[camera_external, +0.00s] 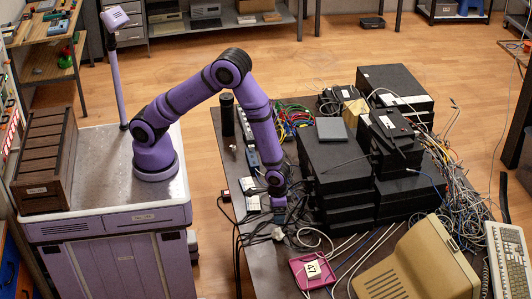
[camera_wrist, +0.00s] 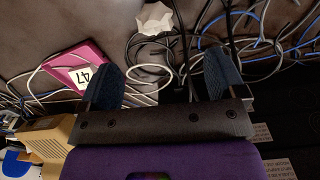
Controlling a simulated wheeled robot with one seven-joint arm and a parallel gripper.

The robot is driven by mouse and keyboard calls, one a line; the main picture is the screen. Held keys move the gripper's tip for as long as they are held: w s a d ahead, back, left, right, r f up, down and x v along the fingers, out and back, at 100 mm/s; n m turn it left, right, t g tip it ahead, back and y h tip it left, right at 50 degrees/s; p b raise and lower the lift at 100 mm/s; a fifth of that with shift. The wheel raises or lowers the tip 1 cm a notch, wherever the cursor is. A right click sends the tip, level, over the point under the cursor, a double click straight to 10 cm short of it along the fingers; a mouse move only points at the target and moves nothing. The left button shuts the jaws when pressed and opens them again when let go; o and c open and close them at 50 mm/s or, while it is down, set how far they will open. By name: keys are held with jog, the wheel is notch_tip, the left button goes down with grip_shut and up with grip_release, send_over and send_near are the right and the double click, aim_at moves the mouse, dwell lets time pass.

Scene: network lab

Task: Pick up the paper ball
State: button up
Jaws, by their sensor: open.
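The paper ball (camera_wrist: 155,18) is white and crumpled. It lies on the dark table among cables, at the top middle of the wrist view, beyond my fingertips. In the external view the paper ball (camera_external: 278,234) is a small pale lump near the table's front left part, just below my gripper (camera_external: 279,210). In the wrist view my gripper (camera_wrist: 164,72) is open, with its two blue-padded fingers wide apart. Only cables and dark table show between them. The ball is apart from both fingers.
A pink box (camera_external: 312,270) labelled 47 lies right of the ball, with a beige monitor (camera_external: 420,262) beyond it. Black device stacks (camera_external: 335,175) stand to the right of my gripper. Cables (camera_external: 300,215) surround the ball. A power strip (camera_external: 247,135) lies along the table's left side.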

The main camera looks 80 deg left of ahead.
aim_at(276, 230)
jog(key=shift+s+d+f, duration=0.1)
jog(key=shift+s+f, duration=0.05)
jog(key=shift+f, duration=0.35)
jog(key=shift+s+d+f, duration=0.1)
jog(key=shift+f, duration=0.35)
jog(key=shift+d+f, duration=0.2)
jog(key=shift+f, duration=4.9)
jog(key=shift+c, duration=0.2)
jog(key=c, duration=0.9)
